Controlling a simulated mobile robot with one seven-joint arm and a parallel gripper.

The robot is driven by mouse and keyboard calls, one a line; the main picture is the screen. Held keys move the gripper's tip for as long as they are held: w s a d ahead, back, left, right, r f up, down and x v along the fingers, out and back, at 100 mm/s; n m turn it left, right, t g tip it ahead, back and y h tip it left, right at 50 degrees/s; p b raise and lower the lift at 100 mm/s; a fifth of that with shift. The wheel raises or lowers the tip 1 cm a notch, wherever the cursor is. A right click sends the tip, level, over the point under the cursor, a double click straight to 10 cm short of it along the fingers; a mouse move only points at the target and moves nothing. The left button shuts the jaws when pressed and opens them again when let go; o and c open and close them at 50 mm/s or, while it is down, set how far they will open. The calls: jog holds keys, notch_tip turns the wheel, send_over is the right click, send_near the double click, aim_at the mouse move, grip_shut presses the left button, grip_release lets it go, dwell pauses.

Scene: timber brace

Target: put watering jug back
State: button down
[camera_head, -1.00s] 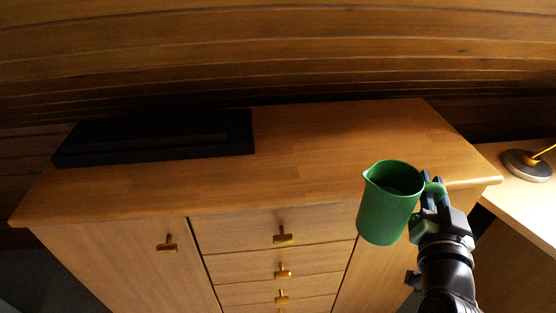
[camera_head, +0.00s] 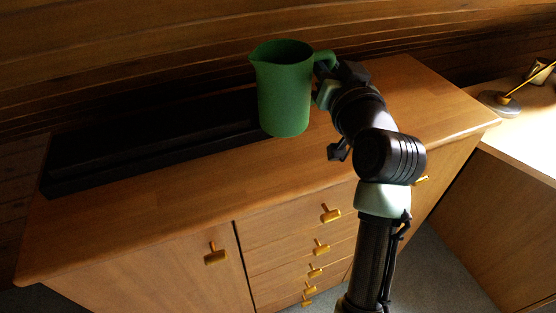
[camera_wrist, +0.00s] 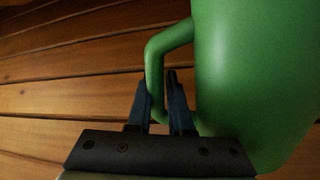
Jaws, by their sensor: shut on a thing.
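The green watering jug (camera_head: 285,92) is upright in the head view, over the top of the wooden cabinet (camera_head: 160,210). Whether its base touches the cabinet top or hangs above it, I cannot tell for certain. My gripper (camera_head: 325,78) is at the right side of the jug, shut on its handle. In the wrist view the jug (camera_wrist: 255,75) fills the right side. The fingers of my gripper (camera_wrist: 168,100) are at the lower part of its handle (camera_wrist: 160,60).
A long black box (camera_head: 120,155) lies along the back left of the cabinet top, partly behind the jug. A timber plank wall (camera_head: 150,60) stands close behind. A desk with a lamp (camera_head: 500,100) is at the right. The cabinet top is bare in front of the box.

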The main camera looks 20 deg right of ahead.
notch_tip(320, 180, down, 9)
jog(key=shift+f+b, duration=0.2)
jog(key=shift+b, duration=0.85)
jog(key=c, duration=0.8)
grip_release()
jog(key=shift+f, duration=0.1)
jog(key=shift+f, duration=0.3)
jog(key=v, duration=1.3)
jog(key=shift+a, duration=0.2)
jog(key=shift+w+r, duration=0.1)
